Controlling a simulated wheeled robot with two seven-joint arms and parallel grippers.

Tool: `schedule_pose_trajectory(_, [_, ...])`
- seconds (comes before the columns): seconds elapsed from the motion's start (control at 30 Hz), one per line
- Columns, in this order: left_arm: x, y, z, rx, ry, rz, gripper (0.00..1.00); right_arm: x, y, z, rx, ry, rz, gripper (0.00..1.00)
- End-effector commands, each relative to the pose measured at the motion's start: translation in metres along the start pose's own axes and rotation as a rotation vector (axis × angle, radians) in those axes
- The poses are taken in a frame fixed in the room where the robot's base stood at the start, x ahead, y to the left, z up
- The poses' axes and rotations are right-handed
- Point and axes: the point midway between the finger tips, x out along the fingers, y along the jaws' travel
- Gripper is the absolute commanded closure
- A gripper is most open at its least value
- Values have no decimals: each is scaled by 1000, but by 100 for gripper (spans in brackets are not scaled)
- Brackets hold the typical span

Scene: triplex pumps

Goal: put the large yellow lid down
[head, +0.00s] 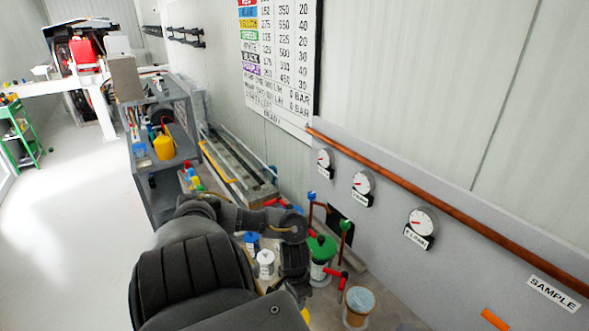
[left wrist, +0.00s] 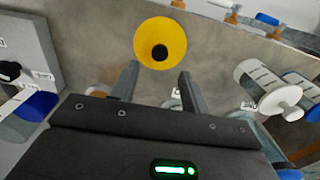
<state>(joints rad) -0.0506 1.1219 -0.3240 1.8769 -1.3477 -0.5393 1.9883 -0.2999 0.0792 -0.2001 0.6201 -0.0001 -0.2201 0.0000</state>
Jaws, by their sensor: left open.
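The large yellow lid (left wrist: 160,40) with a dark round knob at its middle shows in the left wrist view, just beyond my fingertips. It appears to lie on a brown-grey surface. My left gripper (left wrist: 159,70) is open, its two fingers apart with nothing between them, and the lid is apart from both fingers in the picture. In the head view my left arm covers much of the bench, and only a small yellow patch (head: 305,315), possibly the lid, shows beside it. My right gripper is in neither view.
A white cylinder (left wrist: 268,90) stands right of the gripper. Gauges (head: 421,224) and a copper pipe (head: 440,205) line the wall.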

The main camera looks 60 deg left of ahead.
Motion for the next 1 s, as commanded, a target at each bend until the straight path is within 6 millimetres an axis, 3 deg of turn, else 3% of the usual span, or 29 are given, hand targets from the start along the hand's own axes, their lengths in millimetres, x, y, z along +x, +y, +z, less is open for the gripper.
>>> schedule_pose_trajectory(0.1, [-25, -1, -1, 3, 3, -2, 54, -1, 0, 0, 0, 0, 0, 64])
schedule_pose_trajectory(0.3, [-48, 0, 0, 2, 2, 1, 54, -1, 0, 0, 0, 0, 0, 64])
schedule_pose_trajectory(1.0, [-54, 0, 0, -1, 0, 0, 54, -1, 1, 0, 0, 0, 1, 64])
